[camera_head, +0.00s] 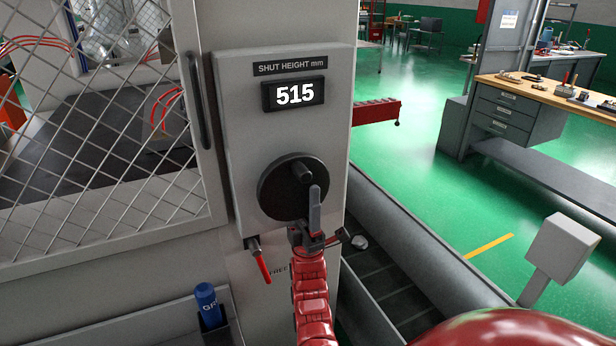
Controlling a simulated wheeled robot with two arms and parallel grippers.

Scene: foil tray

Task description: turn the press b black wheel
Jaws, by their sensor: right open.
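The black wheel (275,192) is on the grey front panel (232,120) of the press, with a short black knob (302,171) standing out from it. Above it, a display (294,94) under the label "SHUT HEIGHT mm" reads 515. My right gripper (315,200) comes up from below, its grey fingers in front of the wheel's lower right part, just below the knob. It is open. I cannot tell whether it touches the wheel. The fingers hide part of the wheel's rim. My left gripper is not in view.
A red-handled lever (262,262) hangs just left of my right wrist. A mesh guard door (100,120) with a dark handle is left of the panel. A blue container (208,305) stands in a holder at lower left. A grey box on a post (562,248) is at right.

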